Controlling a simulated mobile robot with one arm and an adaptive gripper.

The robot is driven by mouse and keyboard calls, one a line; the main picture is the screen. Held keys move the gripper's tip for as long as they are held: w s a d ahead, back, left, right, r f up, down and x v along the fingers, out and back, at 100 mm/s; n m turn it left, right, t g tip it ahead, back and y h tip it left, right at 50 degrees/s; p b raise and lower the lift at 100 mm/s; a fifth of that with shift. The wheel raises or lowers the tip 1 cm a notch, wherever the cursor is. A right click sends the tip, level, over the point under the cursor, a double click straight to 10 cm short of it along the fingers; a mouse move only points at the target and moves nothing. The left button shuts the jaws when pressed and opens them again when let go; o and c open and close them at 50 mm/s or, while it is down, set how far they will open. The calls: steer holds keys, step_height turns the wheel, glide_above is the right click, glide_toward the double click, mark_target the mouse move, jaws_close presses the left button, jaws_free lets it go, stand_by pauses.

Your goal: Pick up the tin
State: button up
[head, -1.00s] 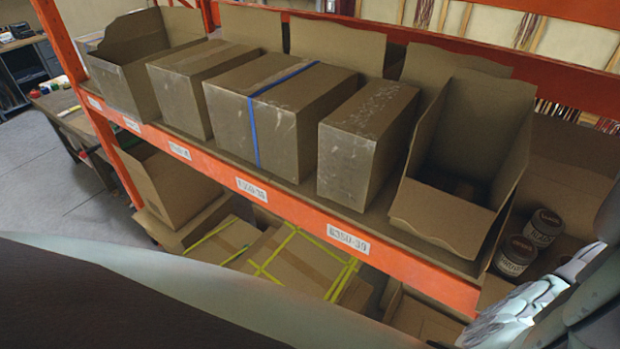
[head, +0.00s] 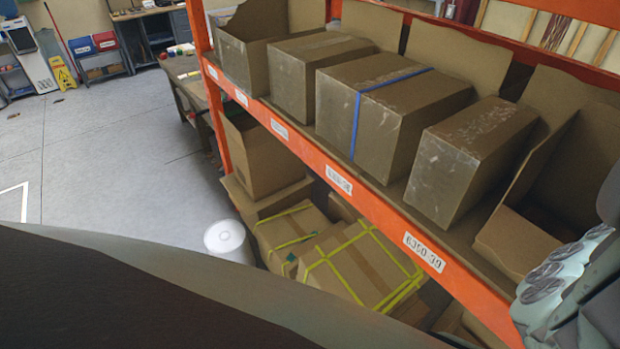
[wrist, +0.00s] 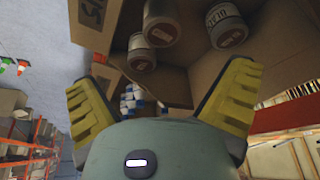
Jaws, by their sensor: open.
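In the wrist view, several tins show at the top, in front of brown cardboard. One silver-grey tin (wrist: 141,50) has a dark red label. A second tin (wrist: 161,22) is right beside it, and a third tin (wrist: 227,27) with a pale label is further right. My gripper (wrist: 157,80) is open, its two yellow ridged fingers spread wide. Nothing is between the fingers, and the tins lie beyond the fingertips. I cannot tell which tin is meant. The head view shows no tin now; part of my arm is at its right edge.
In the head view, an orange rack shelf (head: 362,206) holds several cardboard boxes, one with a blue strap (head: 420,90). An open box (head: 520,243) stands at the right end. Yellow-taped boxes (head: 365,265) lie below. A white cylinder (head: 225,240) stands beside them.

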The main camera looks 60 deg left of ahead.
steer(key=b+x, duration=0.8)
steer(key=x, duration=0.3)
steer(key=shift+w+f+b, duration=0.1)
steer(key=shift+f+b, duration=0.05)
steer(key=shift+b, duration=0.2)
steer(key=shift+w+d+f, duration=0.1)
steer(key=shift+f, duration=0.1)
steer(key=shift+p, duration=0.9)
steer(key=shift+w+d+f+p, duration=0.15)
steer(key=shift+f+p, duration=0.1)
steer(key=shift+p, duration=0.25)
steer(key=shift+p+x, duration=0.8)
steer(key=shift+x, duration=0.6)
steer(key=c, duration=1.3)
